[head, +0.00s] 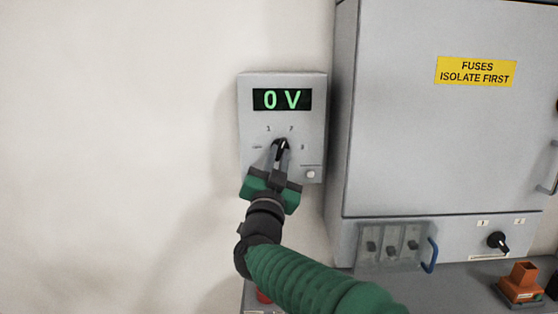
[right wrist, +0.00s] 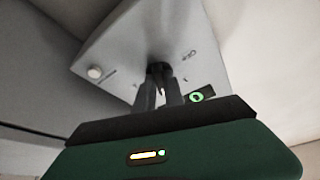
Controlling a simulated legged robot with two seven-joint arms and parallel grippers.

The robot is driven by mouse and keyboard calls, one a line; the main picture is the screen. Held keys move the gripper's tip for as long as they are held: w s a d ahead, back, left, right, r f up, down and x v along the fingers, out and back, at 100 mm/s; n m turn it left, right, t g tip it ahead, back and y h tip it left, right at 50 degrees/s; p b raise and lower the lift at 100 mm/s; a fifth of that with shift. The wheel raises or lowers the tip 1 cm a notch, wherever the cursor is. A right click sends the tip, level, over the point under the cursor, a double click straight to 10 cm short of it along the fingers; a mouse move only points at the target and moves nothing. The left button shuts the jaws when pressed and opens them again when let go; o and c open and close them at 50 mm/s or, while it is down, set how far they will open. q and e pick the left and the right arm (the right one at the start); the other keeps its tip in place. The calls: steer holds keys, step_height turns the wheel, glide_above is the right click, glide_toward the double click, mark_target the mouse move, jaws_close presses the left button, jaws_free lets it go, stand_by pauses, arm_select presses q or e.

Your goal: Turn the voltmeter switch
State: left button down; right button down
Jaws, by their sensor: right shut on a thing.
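The voltmeter (head: 313,120) is a grey box on the wall with a green display (head: 282,99) reading "0 V". Its black rotary switch (head: 281,144) sits below the display among small position marks. My right gripper (head: 280,151) is shut on the switch, its fingers on either side of the knob. In the right wrist view the gripper (right wrist: 162,88) reaches up to the dark switch (right wrist: 158,58) on the tilted-looking voltmeter face (right wrist: 125,55). The fingers hide part of the knob. My left gripper is not in view.
A grey fuse cabinet (head: 400,120) with a yellow label (head: 476,71) stands close to the right. Below it are a clear-covered switch panel (head: 392,247), a black knob (head: 497,241) and an orange part (head: 522,281). The wall at left is bare.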

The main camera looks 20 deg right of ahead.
steer(key=shift+a+m+g+h, duration=0.1)
steer(key=shift+m+g+h, duration=0.2)
steer(key=shift+m, duration=0.5)
steer(key=c, duration=1.4)
jaws_free()
steer(key=shift+c, duration=0.2)
steer(key=b+v, duration=0.1)
steer(key=v, duration=1.1)
steer(key=shift+w+f, duration=0.1)
